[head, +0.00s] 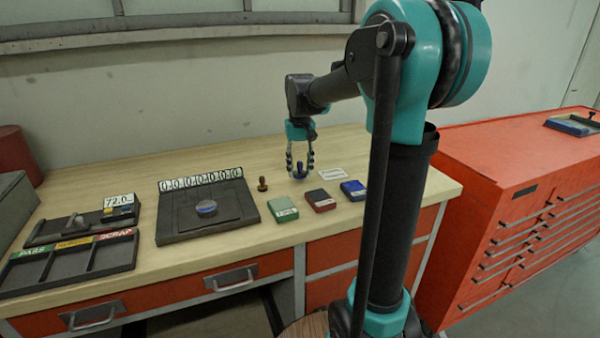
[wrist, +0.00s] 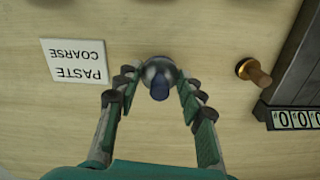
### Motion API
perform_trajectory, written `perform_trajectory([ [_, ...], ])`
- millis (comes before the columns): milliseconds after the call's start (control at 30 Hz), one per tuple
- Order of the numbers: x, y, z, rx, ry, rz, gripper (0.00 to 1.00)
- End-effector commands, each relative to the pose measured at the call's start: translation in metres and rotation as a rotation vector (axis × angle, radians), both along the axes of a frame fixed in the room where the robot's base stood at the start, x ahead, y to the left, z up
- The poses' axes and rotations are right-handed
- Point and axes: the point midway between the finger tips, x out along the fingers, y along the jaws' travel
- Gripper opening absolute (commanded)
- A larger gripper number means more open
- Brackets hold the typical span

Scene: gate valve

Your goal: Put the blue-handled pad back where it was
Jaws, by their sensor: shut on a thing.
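The blue-handled pad (head: 300,171) is between the fingers of my gripper (head: 300,174), at the back middle of the wooden bench. In the wrist view the pad (wrist: 160,76) shows as a round grey base with a dark blue knob, and the fingertips of my gripper (wrist: 160,82) close on it from both sides. It is upright, at or just above the bench top; I cannot tell whether it touches. A white card reading PASTE COARSE (wrist: 75,62) lies beside it, also in the head view (head: 332,173).
A brown-handled pad (head: 262,184) stands left of my gripper. Green (head: 283,209), red (head: 320,200) and blue (head: 353,190) boxes line the front. A red cabinet (head: 520,200) is right.

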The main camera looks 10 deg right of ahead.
Motion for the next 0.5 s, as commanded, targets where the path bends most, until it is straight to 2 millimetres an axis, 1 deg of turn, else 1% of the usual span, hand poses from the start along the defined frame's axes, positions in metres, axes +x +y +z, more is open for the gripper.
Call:
perform_trajectory([
  [33,0.0,0.0,-0.007,0.0,0.0,0.0,0.16],
  [167,0.0,0.0,-0.017,0.0,0.0,0.0,0.16],
  [500,0.0,0.0,-0.019,0.0,0.0,0.0,0.16],
])
